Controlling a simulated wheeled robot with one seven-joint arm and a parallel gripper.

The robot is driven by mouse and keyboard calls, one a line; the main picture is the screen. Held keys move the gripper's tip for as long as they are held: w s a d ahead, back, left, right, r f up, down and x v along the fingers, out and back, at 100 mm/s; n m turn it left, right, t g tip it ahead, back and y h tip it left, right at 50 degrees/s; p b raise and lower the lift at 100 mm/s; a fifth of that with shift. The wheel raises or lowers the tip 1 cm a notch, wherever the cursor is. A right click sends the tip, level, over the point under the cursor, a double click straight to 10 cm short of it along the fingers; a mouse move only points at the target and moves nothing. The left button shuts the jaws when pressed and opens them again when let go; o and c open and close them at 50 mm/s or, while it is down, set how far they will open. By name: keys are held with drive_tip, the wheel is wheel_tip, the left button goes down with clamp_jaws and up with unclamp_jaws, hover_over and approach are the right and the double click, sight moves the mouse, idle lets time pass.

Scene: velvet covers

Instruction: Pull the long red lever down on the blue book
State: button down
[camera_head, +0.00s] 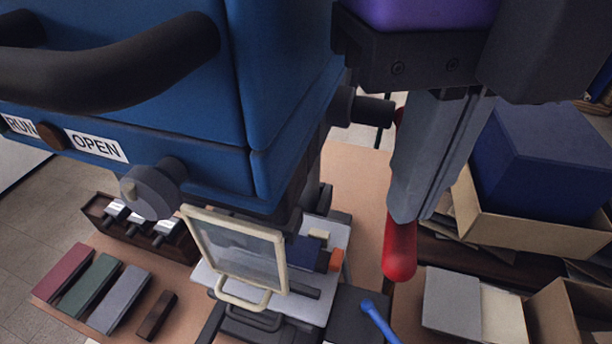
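The red lever (400,253) hangs down at the right of the blue press. Its rounded lower end shows below my fingers, and a bit of red shows higher up at their left edge. My gripper (408,215) points down with its grey fingers in front of the lever, overlapping it in the picture. The fingers look close together, but whether they touch or grip the lever is hidden. A dark blue book (303,252) lies on the press's pale bed, partly hidden by the framed clear guard (240,252).
The blue press housing (290,90) with a black handle (120,65) and a grey knob (153,190) fills the upper left. Coloured books (88,285) lie at lower left. A box with a large blue block (550,160) stands at right. A blue-handled tool (378,320) lies in front.

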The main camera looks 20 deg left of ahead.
sight(398, 234)
drive_tip(key=shift+s+f+b, duration=0.15)
drive_tip(key=shift+f+b, duration=0.5)
drive_tip(key=shift+f, duration=0.25)
drive_tip(key=shift+f+b, duration=1.4)
drive_tip(key=shift+f, duration=0.2)
drive_tip(key=shift+f, duration=0.15)
drive_tip(key=shift+f+b, duration=1.35)
drive_tip(key=shift+f, duration=0.1)
